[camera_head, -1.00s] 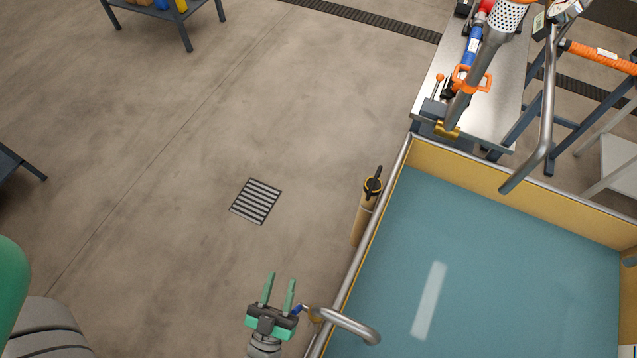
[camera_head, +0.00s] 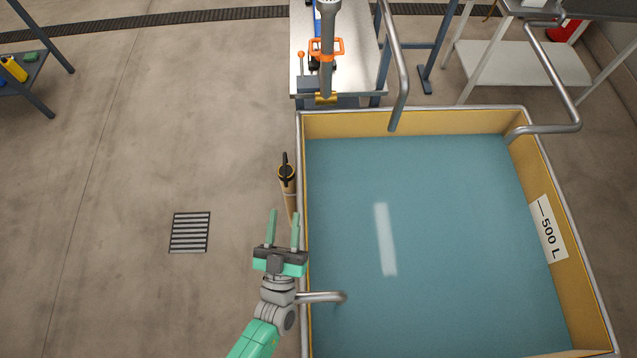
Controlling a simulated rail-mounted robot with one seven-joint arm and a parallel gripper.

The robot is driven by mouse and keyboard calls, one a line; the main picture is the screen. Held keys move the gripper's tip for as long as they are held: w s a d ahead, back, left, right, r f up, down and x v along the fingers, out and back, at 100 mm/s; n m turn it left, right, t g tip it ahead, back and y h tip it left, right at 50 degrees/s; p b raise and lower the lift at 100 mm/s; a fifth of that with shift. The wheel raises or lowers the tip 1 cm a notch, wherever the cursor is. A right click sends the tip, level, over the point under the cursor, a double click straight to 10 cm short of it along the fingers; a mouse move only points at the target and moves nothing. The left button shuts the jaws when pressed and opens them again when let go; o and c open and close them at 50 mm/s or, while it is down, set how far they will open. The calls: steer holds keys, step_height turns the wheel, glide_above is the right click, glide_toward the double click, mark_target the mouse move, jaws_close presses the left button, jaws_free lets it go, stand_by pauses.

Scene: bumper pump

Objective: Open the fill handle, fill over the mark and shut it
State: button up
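My gripper (camera_head: 283,228) is open, its two green fingers apart with nothing between them. It is just outside the left wall of the tank (camera_head: 303,185), pointing up the picture. A short bent metal spout (camera_head: 322,297) reaches over that wall beside my wrist. The blue handle at the spout's base is hidden behind my gripper and wrist. Blue-green liquid (camera_head: 440,220) covers the tank floor. A white label (camera_head: 547,228) reading "500 L" with a dark line is on the right inner wall. The line appears above the liquid's edge.
A tan post with a black handle (camera_head: 286,172) stands by the left wall, just beyond my fingertips. A bench (camera_head: 352,75) with an orange-handled pipe is behind the tank. Curved pipes overhang its far side. The floor left, with a grate (camera_head: 190,232), is clear.

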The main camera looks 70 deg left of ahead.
steer(key=w+r+m+t+h+p, duration=0.1)
steer(key=w+r+t+p, duration=0.1)
steer(key=w+r, duration=0.6)
steer(key=shift+a+m+t+h, duration=0.35)
steer(key=shift+m+t+h, duration=0.05)
steer(key=shift+t, duration=0.5)
steer(key=shift+w+r, duration=0.1)
